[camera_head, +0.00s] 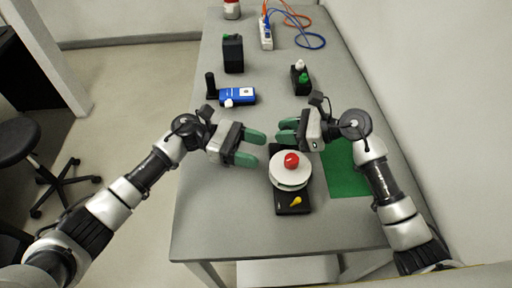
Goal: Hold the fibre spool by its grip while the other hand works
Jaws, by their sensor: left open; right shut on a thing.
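The fibre spool (282,184) is a white disc with a red knob (291,160) on top. It sits on a black base (292,208) with a yellow lever (296,201) at its near end. My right gripper (281,131) is shut at the far end of the base, with its green fingers over the spool's grip. The fingers hide the grip itself. My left gripper (261,148) is open and empty, just left of the spool and apart from it, its fingers pointing right.
A green mat (346,172) lies to the right, partly under my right arm. A blue device (237,96), a black box (233,54) and a black block with buttons (300,78) stand farther back. A power strip (266,34) and cables (310,42) are at the far end. The near left table is clear.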

